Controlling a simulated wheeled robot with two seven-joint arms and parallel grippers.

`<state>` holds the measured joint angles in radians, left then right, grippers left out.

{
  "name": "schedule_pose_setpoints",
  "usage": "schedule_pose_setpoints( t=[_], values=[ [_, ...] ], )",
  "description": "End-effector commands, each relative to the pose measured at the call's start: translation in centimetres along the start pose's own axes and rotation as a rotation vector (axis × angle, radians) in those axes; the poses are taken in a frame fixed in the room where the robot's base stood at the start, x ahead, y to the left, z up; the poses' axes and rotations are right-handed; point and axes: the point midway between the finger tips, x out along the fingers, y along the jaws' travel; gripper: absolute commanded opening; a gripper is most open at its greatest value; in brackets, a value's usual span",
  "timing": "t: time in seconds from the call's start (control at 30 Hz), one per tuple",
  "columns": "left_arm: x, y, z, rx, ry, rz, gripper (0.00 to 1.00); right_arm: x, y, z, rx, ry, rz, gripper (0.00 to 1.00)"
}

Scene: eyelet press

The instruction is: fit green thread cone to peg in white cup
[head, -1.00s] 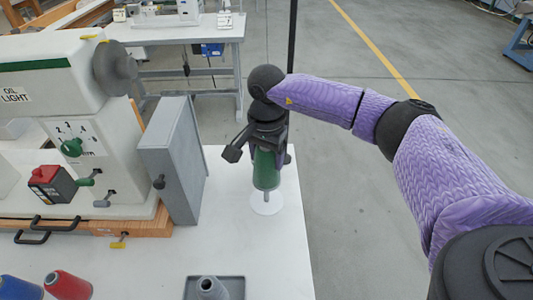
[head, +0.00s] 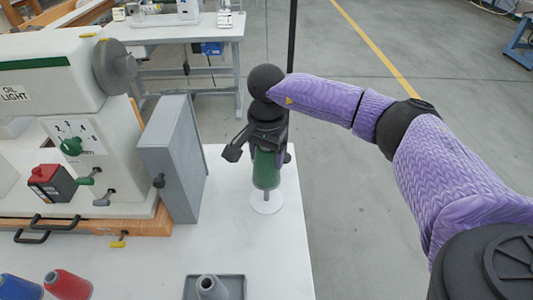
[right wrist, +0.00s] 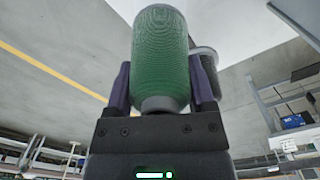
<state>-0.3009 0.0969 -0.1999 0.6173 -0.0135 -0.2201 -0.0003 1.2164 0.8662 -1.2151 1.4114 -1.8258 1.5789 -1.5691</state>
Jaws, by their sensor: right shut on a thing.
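The green thread cone (head: 265,172) is held upright under my right gripper (head: 267,150), which points down and is shut on it. The cone also shows large between the fingers in the right wrist view (right wrist: 160,60). Below it, a white round base (head: 267,208), seemingly the white cup, stands on the white table. A short grey peg (head: 266,195) shows between the base and the cone's lower end. I cannot tell whether the peg's tip is inside the cone. My left gripper is not in view.
A grey box-like panel (head: 172,160) and the cream sewing machine (head: 55,75) stand to the left. A grey tray with a spindle (head: 212,288) lies in front. Red (head: 68,284) and blue (head: 18,288) thread cones stand front left. The table's right edge is close to the cup.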

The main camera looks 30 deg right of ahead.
Motion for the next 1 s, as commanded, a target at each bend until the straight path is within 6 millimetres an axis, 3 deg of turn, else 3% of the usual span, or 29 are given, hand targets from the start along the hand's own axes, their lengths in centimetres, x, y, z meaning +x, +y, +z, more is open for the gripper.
schedule_pose_setpoints(
  t=[1.0],
  values=[
    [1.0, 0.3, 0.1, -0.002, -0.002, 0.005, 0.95, 1.3, 0.0, 0.0, 0.0, 0.0, -0.001, 0.02]
  ],
)
